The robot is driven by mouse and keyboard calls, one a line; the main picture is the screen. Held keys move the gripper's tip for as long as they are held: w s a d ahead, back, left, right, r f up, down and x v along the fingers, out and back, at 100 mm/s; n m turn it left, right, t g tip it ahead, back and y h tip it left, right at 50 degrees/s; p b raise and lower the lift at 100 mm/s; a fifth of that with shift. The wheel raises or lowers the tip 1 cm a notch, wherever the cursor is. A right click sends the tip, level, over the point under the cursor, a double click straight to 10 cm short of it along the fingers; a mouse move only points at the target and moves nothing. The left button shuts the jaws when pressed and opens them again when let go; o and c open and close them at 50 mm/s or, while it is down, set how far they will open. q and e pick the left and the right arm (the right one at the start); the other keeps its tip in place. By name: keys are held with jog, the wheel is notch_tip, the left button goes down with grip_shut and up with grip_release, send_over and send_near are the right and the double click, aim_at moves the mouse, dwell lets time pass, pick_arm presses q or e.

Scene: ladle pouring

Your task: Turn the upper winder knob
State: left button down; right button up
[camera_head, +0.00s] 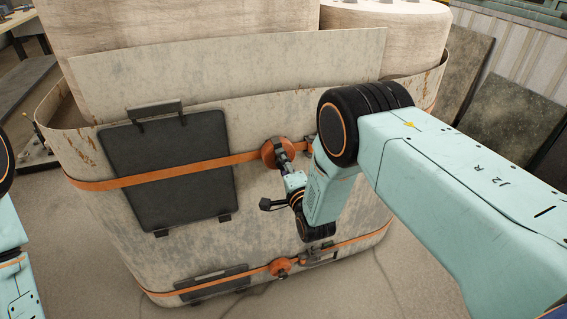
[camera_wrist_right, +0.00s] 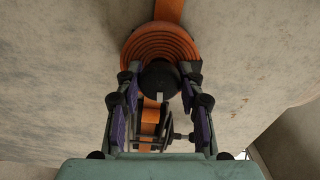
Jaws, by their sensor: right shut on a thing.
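The upper winder is an orange spool of strap (camera_head: 277,153) on the front of the large pale container, on the upper orange strap. It also shows in the right wrist view as an orange coil (camera_wrist_right: 160,50). Its dark round knob (camera_wrist_right: 160,80) sits in front of the coil. My right gripper (camera_wrist_right: 160,84) reaches it from below, with a finger on each side of the knob, shut on it. In the head view the right gripper (camera_head: 287,165) is small and partly hidden by my right arm. My left gripper is out of view; only part of the left arm shows at the left edge.
The pale container (camera_head: 260,200) has a dark panel (camera_head: 170,170) left of the winder. A lower orange winder (camera_head: 280,267) sits on the lower strap (camera_head: 345,243). Pale cylinders (camera_head: 200,25) stand inside the container. Floor is clear in front. Dark slabs (camera_head: 515,110) lean at the right.

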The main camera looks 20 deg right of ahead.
jog(key=shift+w+r, duration=0.15)
jog(key=shift+r, duration=0.15)
jog(key=o, duration=1)
jog(key=shift+c, duration=0.2)
jog(key=shift+o, duration=1.2)
jog(key=shift+f, duration=0.2)
jog(key=s, duration=1.2)
jog(key=shift+d, duration=0.2)
